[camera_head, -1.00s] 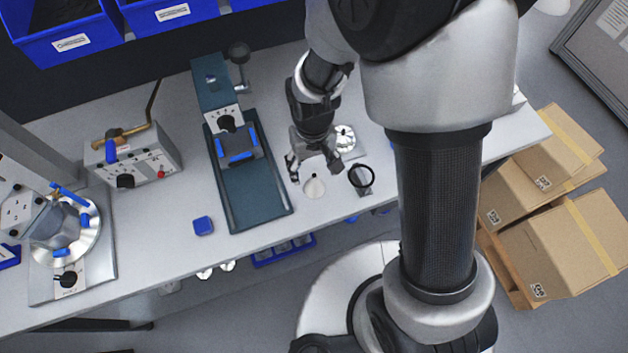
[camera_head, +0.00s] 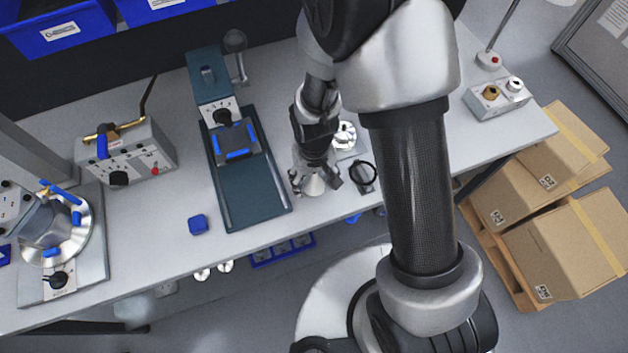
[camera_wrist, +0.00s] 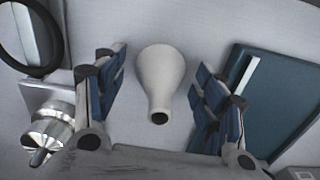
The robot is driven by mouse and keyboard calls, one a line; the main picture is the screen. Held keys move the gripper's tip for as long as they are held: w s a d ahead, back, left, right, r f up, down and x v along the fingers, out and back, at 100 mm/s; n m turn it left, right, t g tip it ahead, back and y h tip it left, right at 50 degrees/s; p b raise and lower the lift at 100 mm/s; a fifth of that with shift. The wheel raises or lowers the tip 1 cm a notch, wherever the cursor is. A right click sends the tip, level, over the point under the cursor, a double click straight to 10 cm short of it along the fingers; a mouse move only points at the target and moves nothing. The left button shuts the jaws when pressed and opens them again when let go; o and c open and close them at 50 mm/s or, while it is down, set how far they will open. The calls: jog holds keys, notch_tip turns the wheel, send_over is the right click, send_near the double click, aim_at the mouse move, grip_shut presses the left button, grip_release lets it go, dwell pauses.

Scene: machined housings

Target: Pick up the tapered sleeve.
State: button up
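The tapered sleeve (camera_wrist: 160,78) is a pale, off-white hollow cone with a narrow neck and a dark hole at its small end. In the wrist view it stands between the two blue-padded fingers of my gripper (camera_wrist: 160,92), with a visible gap on each side. In the head view the sleeve (camera_head: 314,186) stands on the bench near its front edge, partly hidden by my gripper (camera_head: 315,183). The gripper is open, pointing down over the sleeve, and holds nothing.
A black ring on a stand (camera_head: 362,173) is close to the right of the gripper. A metal fixture (camera_head: 345,136) is behind it. A dark green machine bed (camera_head: 250,195) lies to the left. A blue block (camera_head: 198,225) sits farther left on clear bench.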

jog(key=c, duration=1.1)
